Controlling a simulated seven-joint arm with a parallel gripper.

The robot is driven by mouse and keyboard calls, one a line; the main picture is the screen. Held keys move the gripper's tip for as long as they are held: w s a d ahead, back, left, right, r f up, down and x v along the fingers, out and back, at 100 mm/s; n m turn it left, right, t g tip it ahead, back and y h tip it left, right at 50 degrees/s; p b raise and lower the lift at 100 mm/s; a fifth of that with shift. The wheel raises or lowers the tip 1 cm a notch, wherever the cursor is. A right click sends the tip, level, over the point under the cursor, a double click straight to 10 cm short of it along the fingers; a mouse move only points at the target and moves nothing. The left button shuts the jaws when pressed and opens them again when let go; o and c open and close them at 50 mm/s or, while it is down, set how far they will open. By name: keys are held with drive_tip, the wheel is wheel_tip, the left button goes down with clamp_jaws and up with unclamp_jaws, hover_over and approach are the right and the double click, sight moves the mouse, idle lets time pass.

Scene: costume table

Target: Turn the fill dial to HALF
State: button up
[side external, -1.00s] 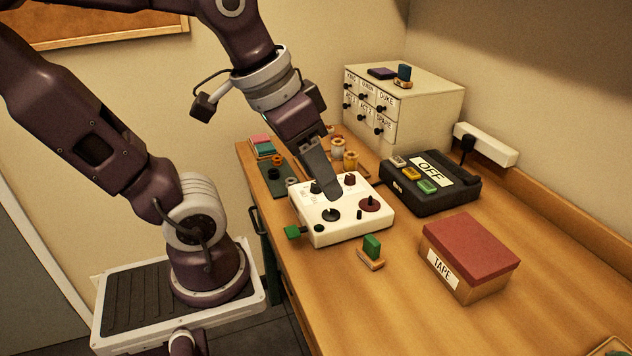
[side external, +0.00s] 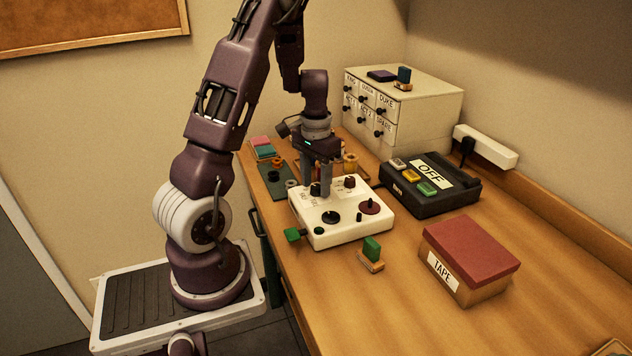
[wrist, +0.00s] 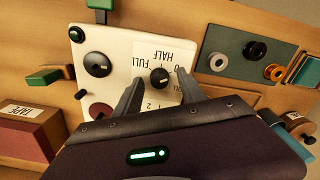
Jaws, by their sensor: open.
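The fill dial (wrist: 160,78) is a small black knob on the white control box (side external: 345,234). In the wrist view it sits on a pale label plate (wrist: 150,55) printed with FULL and HALF among other marks. My gripper (wrist: 159,76) points down over the box with its jaws open, one finger on each side of the dial. A gap shows between the dial and each finger. In the side view my gripper (side external: 320,192) is low over the box's back left part and hides most of the dial. I cannot tell which mark the dial points to.
A green-handled stamp (side external: 371,248), a TAPE box (side external: 467,260) and a black unit reading OFF (side external: 430,185) stand nearby.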

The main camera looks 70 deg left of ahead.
drive_tip(key=shift+f, duration=0.1)
clamp_jaws()
idle(0.3)
drive_tip(key=n, duration=0.5)
drive_tip(key=shift+n, duration=0.4)
drive_tip(key=n, duration=0.5)
drive_tip(key=shift+n, duration=0.6)
unclamp_jaws()
